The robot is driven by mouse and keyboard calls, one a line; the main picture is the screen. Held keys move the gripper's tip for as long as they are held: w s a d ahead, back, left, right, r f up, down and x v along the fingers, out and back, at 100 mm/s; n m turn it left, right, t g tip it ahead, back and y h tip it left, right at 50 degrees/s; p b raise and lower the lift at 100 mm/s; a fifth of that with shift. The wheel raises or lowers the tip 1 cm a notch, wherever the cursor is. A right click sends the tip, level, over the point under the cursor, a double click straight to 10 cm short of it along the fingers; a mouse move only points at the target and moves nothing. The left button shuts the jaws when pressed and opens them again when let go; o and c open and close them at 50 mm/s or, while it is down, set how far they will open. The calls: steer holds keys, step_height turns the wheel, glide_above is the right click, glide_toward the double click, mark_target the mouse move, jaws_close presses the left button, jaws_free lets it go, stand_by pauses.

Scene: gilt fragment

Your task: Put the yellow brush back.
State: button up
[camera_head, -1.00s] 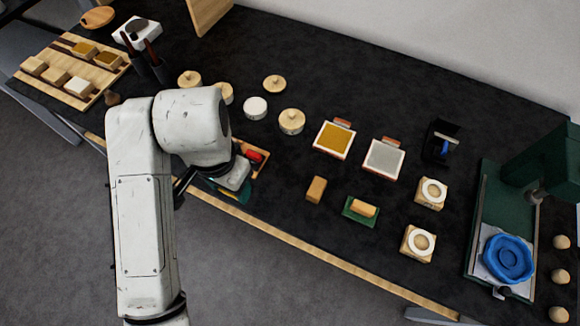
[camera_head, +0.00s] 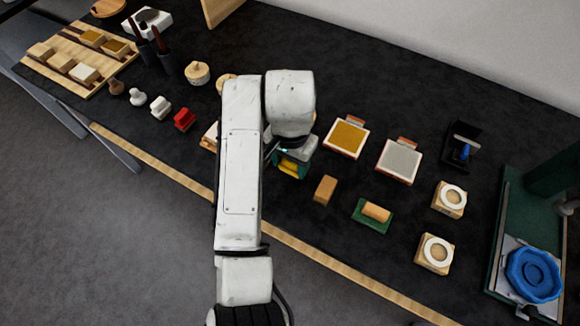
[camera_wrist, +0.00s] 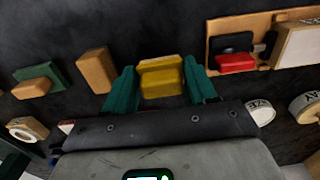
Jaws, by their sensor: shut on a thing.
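The yellow brush (camera_wrist: 161,82) sits between the two green fingers of my gripper (camera_wrist: 159,70) in the wrist view. My gripper is shut on it. In the head view, my gripper (camera_head: 291,161) and the yellow brush (camera_head: 288,169) show just below the arm's end, over the dark counter left of a tan block (camera_head: 325,190). A wooden tray (camera_wrist: 212,51) holding a red piece (camera_wrist: 236,63) and a black piece lies to the right in the wrist view. In the head view my arm hides most of this tray (camera_head: 209,137).
A green pad with a tan block (camera_head: 372,215) and framed gold and grey squares (camera_head: 346,138) stand to the right. A red piece (camera_head: 184,119) and white knobs stand left of my arm. The counter's wooden front edge (camera_head: 330,271) runs below. Bare counter shows between them.

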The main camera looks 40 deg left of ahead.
mark_target(290, 168)
steer(key=shift+f+p, duration=0.35)
steer(key=shift+f, duration=1.15)
steer(key=shift+f, duration=0.1)
steer(key=o, duration=1)
step_height(290, 168, up, 12)
steer(key=shift+r+p, duration=0.15)
steer(key=shift+p, duration=0.45)
